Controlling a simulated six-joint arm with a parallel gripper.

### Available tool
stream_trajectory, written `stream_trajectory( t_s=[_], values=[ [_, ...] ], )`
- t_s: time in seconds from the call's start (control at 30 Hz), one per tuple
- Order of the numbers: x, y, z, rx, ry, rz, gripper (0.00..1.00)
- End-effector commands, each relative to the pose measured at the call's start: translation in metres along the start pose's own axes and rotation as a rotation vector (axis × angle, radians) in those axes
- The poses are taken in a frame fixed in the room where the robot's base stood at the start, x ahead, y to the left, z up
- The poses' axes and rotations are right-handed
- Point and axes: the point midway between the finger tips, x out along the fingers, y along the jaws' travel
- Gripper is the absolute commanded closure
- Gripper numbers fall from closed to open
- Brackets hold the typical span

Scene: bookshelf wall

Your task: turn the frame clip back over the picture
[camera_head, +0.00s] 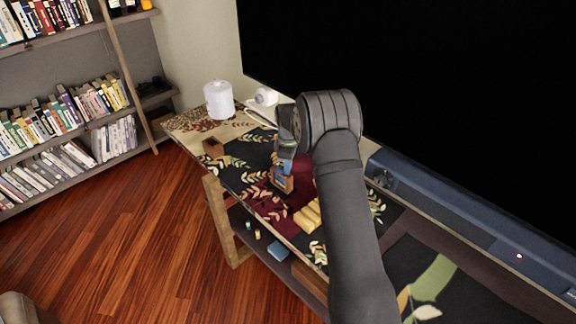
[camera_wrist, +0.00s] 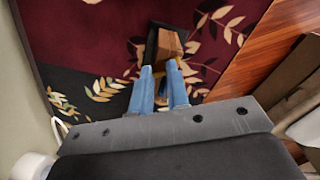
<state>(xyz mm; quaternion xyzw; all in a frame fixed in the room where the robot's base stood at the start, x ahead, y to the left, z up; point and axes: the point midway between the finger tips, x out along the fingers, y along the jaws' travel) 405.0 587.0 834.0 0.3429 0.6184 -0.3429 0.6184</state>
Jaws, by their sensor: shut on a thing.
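The small picture frame (camera_head: 284,183) stands on the leaf-patterned cloth near the front of the table, below my gripper (camera_head: 285,166). In the wrist view the frame (camera_wrist: 167,43) shows a brown face with a dark edge, just beyond my fingertips. My gripper (camera_wrist: 165,72) has two blue fingers close together, shut on a small part at the frame's near edge. A little yellow, probably the frame clip (camera_wrist: 179,64), shows at the fingertips. The fingers hide most of it, so its exact turn cannot be told.
A large dark screen (camera_head: 430,90) and a blue-grey bar (camera_head: 460,225) border the back.

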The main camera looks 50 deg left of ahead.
Motion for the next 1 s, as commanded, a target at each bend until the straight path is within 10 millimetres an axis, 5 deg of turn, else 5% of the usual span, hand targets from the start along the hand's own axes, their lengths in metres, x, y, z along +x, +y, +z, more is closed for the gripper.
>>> stream_trajectory(
  t_s=[0.5,1.0],
  values=[
    [0.0000,0.0000,0.0001,0.402,0.000,0.000,1.00],
    [0.0001,0.0000,0.0002,0.521,0.000,0.000,1.00]
  ],
)
